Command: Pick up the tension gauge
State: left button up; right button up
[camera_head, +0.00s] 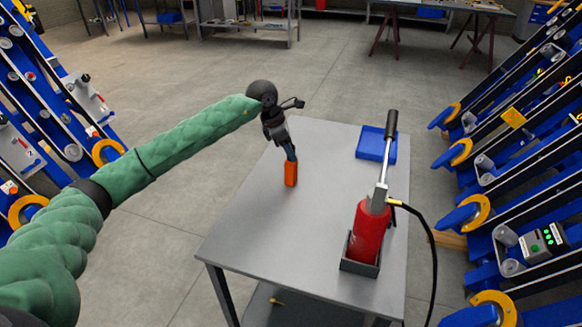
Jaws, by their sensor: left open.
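An orange upright block-shaped thing (291,174), which I take for the tension gauge, stands on the grey metal table (258,225) near its left edge. My left gripper (290,154) points down right at its top, and the fingers are open. The fingertips overlap the top of the orange thing in the picture; I cannot tell whether they touch it or stand around it. The gauge's upper part is partly hidden by the gripper. My right gripper is out of view.
A red cylinder (369,232) with a long handle and black hose stands in a dark holder (359,267) at the table's front right. A blue tray (371,146) lies at the back right. Blue machine frames flank both sides. The table's middle is clear.

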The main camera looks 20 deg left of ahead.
pick_arm(q)
grip_shut()
dwell(0.4)
